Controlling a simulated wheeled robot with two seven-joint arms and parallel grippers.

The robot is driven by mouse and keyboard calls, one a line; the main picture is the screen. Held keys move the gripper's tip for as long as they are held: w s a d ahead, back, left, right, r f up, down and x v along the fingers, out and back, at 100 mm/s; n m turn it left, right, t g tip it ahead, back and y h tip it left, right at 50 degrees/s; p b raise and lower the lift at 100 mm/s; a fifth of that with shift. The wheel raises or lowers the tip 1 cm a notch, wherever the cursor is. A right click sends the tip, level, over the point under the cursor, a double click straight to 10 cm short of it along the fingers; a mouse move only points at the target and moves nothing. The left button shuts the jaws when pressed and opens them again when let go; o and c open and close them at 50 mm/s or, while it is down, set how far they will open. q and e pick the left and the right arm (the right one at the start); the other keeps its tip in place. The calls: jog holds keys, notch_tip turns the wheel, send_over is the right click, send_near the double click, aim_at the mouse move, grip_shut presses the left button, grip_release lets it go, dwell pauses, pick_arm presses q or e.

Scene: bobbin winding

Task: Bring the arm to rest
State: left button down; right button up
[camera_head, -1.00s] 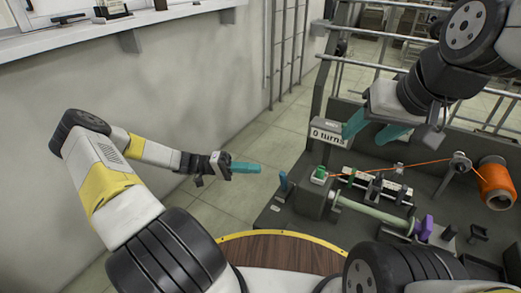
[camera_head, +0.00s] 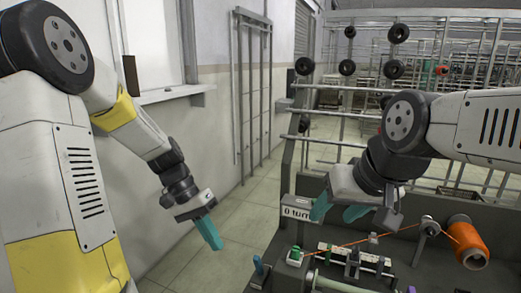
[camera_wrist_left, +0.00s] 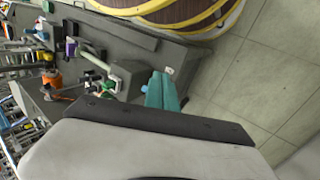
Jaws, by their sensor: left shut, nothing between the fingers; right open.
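My left gripper (camera_head: 208,232) hangs in free air at the left of the winding bench, its teal fingers together and empty, pointing down. Its fingers also show in the left wrist view (camera_wrist_left: 163,92). My right gripper (camera_head: 338,210) is above the back of the bench, beside the turn counter, its teal fingers apart with nothing between them. The orange thread spool (camera_head: 466,242) stands at the right of the bench. An orange thread runs from it to a small green part (camera_head: 295,256) at the left.
The turn counter (camera_head: 297,208) stands at the back left of the bench. A blue peg (camera_head: 259,268) stands near its left edge. Metal rails (camera_head: 340,143) close off the back. The floor (camera_head: 235,215) between wall and bench is clear.

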pick_arm(q)
jog(key=s+a+r+n+t+y, duration=0.1)
jog(key=s+r+t, duration=0.3)
jog(key=r, duration=0.3)
jog(key=s+a+r+n+t+y, duration=0.1)
jog(key=s+r+n+t+y, duration=0.1)
jog(key=s+r+t, duration=0.2)
notch_tip(320, 180, up, 5)
jog(key=shift+s+a+f+t, duration=0.2)
jog(key=shift+s+t, duration=0.1)
jog(key=shift+s, duration=0.75)
